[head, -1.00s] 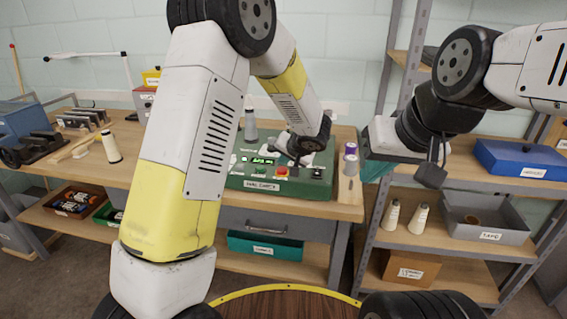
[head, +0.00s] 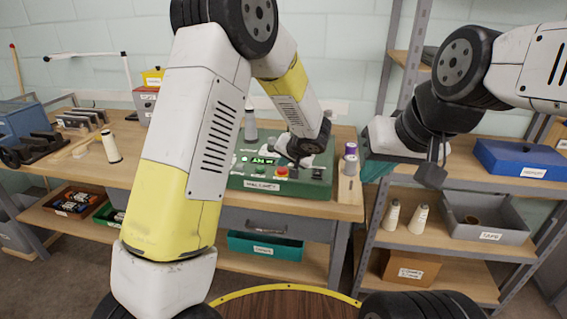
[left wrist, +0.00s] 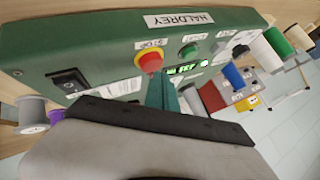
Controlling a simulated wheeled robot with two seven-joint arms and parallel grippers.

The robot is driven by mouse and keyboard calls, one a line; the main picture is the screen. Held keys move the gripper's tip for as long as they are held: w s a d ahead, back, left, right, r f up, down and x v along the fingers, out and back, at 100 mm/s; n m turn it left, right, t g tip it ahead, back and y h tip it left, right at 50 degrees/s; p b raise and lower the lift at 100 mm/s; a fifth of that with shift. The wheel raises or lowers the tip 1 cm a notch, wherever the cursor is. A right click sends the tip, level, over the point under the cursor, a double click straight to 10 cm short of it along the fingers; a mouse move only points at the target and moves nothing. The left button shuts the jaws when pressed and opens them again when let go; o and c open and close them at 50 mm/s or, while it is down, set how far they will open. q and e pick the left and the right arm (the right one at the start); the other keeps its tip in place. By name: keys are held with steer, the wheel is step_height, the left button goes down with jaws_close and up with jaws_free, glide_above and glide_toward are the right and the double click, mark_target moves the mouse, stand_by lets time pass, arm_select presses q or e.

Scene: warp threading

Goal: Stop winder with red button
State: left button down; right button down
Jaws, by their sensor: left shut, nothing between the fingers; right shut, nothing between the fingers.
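The green winder box (head: 310,187) sits on the wooden bench. Its red button (head: 281,171) is on a yellow collar on the top panel, and it shows clearly in the left wrist view (left wrist: 148,62) beside a STOP label. A green button (left wrist: 188,51) and a lit green display (left wrist: 184,69) are next to it. My left gripper (left wrist: 161,82) is shut and empty, its teal fingertips close to the red button; contact cannot be told. In the head view its fingers are mostly hidden by the wrist. My right gripper (head: 377,170) is shut and empty, right of the box.
A black switch (left wrist: 69,80) is on the panel. Spools (head: 350,160) stand at the box's right end.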

mark_target(283, 171)
arm_select(q)
steer(key=shift+f, duration=0.6)
stand_by(0.7)
steer(key=shift+r, duration=0.9)
steer(key=shift+r, duration=2.5)
